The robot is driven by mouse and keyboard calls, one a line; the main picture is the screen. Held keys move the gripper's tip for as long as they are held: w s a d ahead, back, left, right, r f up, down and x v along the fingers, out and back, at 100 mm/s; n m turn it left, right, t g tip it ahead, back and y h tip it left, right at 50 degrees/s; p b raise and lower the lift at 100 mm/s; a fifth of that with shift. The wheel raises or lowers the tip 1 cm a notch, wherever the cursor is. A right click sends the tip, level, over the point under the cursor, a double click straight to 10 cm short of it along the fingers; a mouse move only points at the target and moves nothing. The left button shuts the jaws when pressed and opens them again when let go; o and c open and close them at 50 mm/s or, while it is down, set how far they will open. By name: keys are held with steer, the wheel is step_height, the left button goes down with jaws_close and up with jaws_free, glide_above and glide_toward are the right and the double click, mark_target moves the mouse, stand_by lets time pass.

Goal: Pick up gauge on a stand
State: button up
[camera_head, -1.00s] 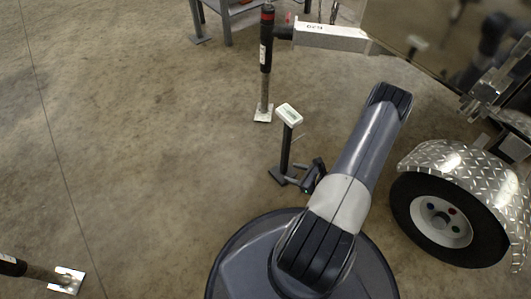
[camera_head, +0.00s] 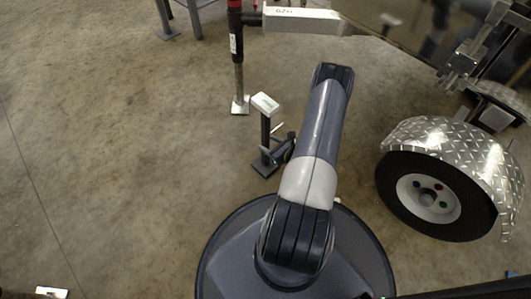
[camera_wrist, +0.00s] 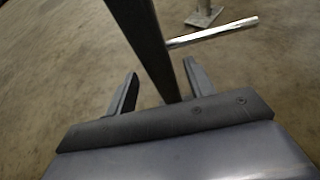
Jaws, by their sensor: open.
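The gauge on a stand has a white box-shaped head (camera_head: 265,103) with a small display, on a dark upright post (camera_head: 265,130) with a dark flat base (camera_head: 264,167) on the floor. My gripper (camera_head: 279,150) is low beside the post in the head view, partly hidden by my arm. In the wrist view the dark post (camera_wrist: 148,40) runs down between the two spread fingers of my gripper (camera_wrist: 162,70). There is a gap on each side, and the fingers are not closed on it. The gauge head is outside the wrist view.
A trailer wheel (camera_head: 430,195) with a diamond-plate fender (camera_head: 440,140) is at the right.

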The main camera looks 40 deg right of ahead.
mark_target(268, 143)
steer(key=shift+b+x, duration=0.4)
steer(key=shift+x, duration=1.15)
steer(key=shift+c, duration=0.3)
jaws_close()
